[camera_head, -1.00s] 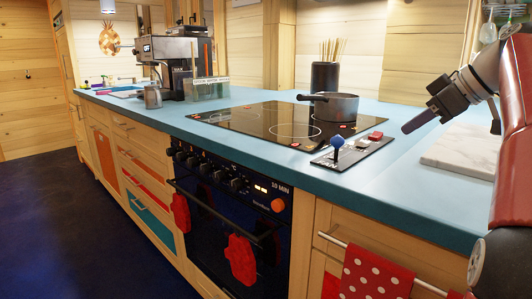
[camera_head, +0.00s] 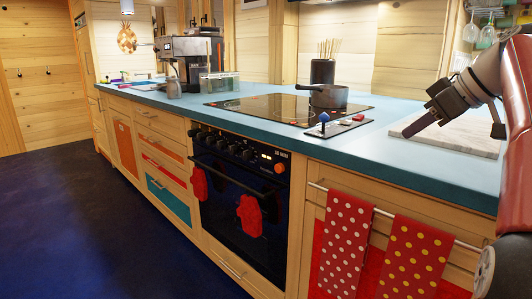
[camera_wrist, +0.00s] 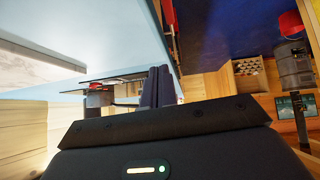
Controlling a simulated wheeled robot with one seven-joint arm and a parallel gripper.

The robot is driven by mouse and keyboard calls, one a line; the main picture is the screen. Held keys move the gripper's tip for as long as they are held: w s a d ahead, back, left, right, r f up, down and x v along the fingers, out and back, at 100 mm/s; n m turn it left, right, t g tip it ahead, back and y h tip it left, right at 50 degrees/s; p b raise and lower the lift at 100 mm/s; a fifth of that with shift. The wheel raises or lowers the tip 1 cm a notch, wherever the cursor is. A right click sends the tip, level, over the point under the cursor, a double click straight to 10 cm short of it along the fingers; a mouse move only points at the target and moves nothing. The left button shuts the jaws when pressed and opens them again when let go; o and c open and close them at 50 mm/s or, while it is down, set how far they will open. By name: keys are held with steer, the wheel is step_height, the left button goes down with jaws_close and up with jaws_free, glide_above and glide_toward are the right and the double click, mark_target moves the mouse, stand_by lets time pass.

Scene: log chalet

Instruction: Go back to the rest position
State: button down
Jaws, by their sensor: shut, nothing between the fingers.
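My gripper (camera_head: 422,122) is at the right of the head view, over the blue counter (camera_head: 395,150) and in front of the white marble board (camera_head: 470,133). Its fingers are shut and empty, pointing down and to the left. In the wrist view the closed fingers (camera_wrist: 158,88) stand together at the middle. My arm comes in from the right edge of the head view.
A dark pot (camera_head: 328,96) sits on the black cooktop (camera_head: 270,108), left of my gripper. A panel with a blue-knobbed lever (camera_head: 324,118) lies nearer. Below are the oven (camera_head: 240,185) and red dotted towels (camera_head: 345,245). The floor (camera_head: 80,220) at left is clear.

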steer(key=s+a+f+m+h, duration=0.1)
steer(key=s+a+f+m, duration=0.2)
steer(key=s+f, duration=0.4)
steer(key=s+a+f+m+g+h, duration=0.1)
steer(key=s+a+f, duration=0.5)
steer(key=f, duration=0.6)
steer(key=s+a+f+m+h, duration=0.3)
steer(key=s+a+f+m, duration=0.1)
steer(key=s+f, duration=0.6)
steer(key=shift+a+f+m, duration=0.15)
steer(key=shift+a+m, duration=0.15)
steer(key=shift+a, duration=0.1)
